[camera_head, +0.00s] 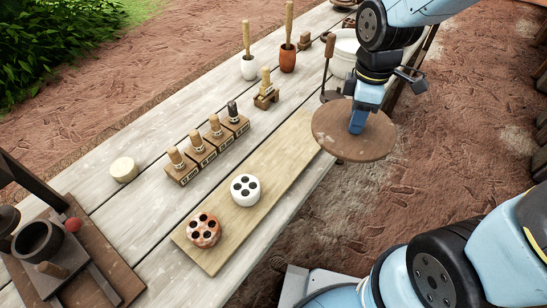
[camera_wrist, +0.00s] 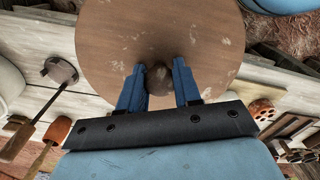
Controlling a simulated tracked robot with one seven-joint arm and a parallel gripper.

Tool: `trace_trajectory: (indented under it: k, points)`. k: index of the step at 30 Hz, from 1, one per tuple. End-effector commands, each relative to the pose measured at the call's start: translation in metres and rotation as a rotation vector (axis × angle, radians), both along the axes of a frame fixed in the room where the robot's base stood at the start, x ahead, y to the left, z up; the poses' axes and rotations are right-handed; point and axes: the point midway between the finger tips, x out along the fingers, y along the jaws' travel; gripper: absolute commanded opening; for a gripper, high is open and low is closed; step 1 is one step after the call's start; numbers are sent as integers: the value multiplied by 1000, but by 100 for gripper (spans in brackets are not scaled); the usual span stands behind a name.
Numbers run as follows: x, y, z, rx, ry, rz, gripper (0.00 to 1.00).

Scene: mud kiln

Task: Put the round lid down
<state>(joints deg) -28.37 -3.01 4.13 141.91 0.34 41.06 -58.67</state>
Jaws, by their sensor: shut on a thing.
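The round lid (camera_head: 340,131) is a flat brown wooden disc with a knob on top. My gripper (camera_head: 357,121) is shut on its knob from above and holds it level. In the head view the lid hangs off the right edge of the table, near the far end of the plain board. In the wrist view the lid (camera_wrist: 115,50) fills the upper middle. The dark knob (camera_wrist: 159,80) shows between the two blue fingers of my gripper (camera_wrist: 159,88). What lies directly under the lid is hidden.
A long board (camera_head: 222,243) bears a white holed piece (camera_head: 245,189) and a reddish holed piece (camera_head: 204,230). Stamps in a wooden rack (camera_head: 206,152), mortars with pestles (camera_head: 248,67) and a white vessel (camera_head: 345,46) stand on the table. Bare tabletop (camera_head: 150,213) lies left of the board.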

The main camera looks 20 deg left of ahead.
Motion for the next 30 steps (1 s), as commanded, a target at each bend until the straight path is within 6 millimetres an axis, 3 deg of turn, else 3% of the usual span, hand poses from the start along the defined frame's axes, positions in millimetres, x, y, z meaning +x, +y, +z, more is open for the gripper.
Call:
trace_trajectory:
  k: [5, 19, 30]
  points:
    - [4, 9, -5, -1, 2, -2, 9]
    - [34, 80, -40, -1, 2, -10, 9]
    - [47, 114, -85, -2, 2, -13, 9]
